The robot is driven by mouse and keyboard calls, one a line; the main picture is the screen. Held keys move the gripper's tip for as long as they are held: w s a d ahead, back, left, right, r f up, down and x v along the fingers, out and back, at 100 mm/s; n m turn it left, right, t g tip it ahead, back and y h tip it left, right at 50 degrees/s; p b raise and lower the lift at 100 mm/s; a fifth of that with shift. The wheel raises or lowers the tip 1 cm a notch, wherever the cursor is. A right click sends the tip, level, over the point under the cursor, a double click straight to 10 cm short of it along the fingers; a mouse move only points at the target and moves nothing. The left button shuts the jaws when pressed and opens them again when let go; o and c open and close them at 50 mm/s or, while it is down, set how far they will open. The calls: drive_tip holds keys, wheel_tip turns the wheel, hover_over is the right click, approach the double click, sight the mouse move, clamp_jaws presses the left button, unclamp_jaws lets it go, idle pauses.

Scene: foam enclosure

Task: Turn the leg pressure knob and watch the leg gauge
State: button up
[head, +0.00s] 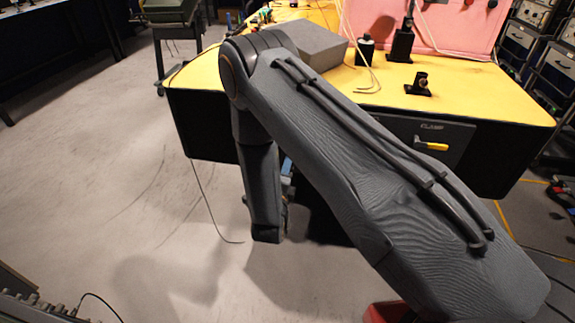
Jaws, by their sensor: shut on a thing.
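My arm crosses the head view from the lower right up to its elbow, and its forearm hangs down in front of the yellow-topped bench (480,95). The far end of the forearm is low in front of the bench, and I cannot make out the gripper's fingers there. A little blue and grey shows just behind the forearm, too hidden to name. I cannot make out a leg pressure knob or a leg gauge in this view. A dark front panel marked CLAMP (455,133) carries a yellow handle (431,146).
On the bench are a grey block (316,46), a black bottle (365,50), a black stand (402,42) and a small black fixture (419,86). A pink foam panel (450,25) stands behind. A thin cable lies on the floor. The floor at left is mostly clear.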

drive_tip(key=o, duration=1)
drive_tip(key=shift+o, duration=0.2)
drive_tip(key=v, duration=0.8)
drive_tip(key=shift+b, duration=0.4)
drive_tip(key=shift+w, duration=0.1)
